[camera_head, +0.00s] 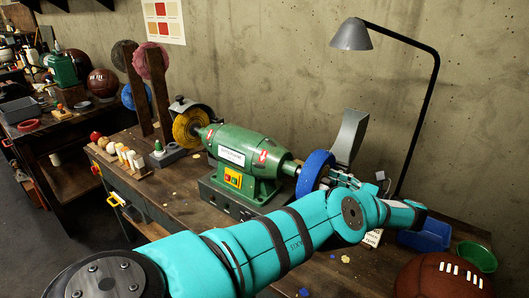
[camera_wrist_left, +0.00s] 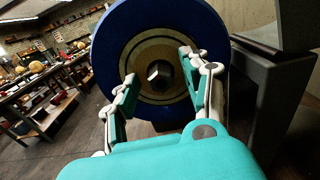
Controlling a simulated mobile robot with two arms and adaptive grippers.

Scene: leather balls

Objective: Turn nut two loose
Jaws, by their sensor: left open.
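The green polishing machine (camera_head: 243,160) stands on the workbench, with a blue wheel (camera_head: 314,174) on its right shaft end. In the left wrist view, the blue wheel (camera_wrist_left: 108,52) faces me. A dark hex nut (camera_wrist_left: 158,74) sits at the middle of its metal hub. My left gripper (camera_wrist_left: 160,68) is open, with one finger on each side of the nut and a visible gap to it. In the head view, the left gripper (camera_head: 343,177) is just right of the blue wheel, and the nut is hidden. My right gripper is not in view.
A grey metal hood (camera_head: 350,136) stands close behind the blue wheel. A black lamp (camera_head: 433,90) rises at the right. A blue bin (camera_head: 428,236), a green bin (camera_head: 478,256) and a brown leather ball (camera_head: 443,276) lie at the lower right. A yellow wheel (camera_head: 187,126) is on the machine's left end.

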